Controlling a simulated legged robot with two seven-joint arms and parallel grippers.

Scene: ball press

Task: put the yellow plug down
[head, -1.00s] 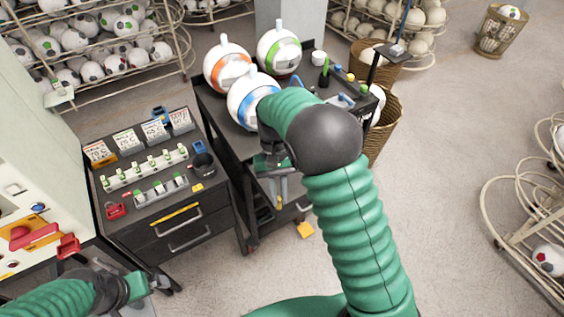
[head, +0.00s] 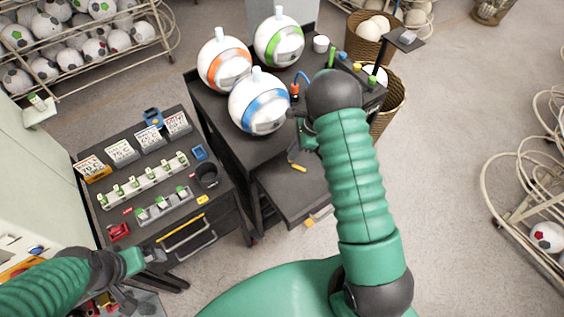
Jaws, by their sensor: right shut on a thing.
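The yellow plug (head: 299,167) shows as a small yellow piece at the fingertips of my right gripper (head: 293,157). The gripper is shut on it, below and in front of the blue-banded ball (head: 259,103). The plug appears over a grey lower surface (head: 290,197) of the dark cart; I cannot tell whether it touches it. My arm and wrist hide part of the cart top. My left gripper (head: 154,255) is at the lower left, in front of the drawer cabinet, and its finger opening is too small to tell.
Orange-banded (head: 224,62) and green-banded (head: 279,40) balls stand on the cart top beside a white cup (head: 321,43). The cabinet (head: 185,215) at left carries cards, rows of small parts and a dark cup (head: 206,174). Wicker baskets (head: 388,112) stand behind the cart.

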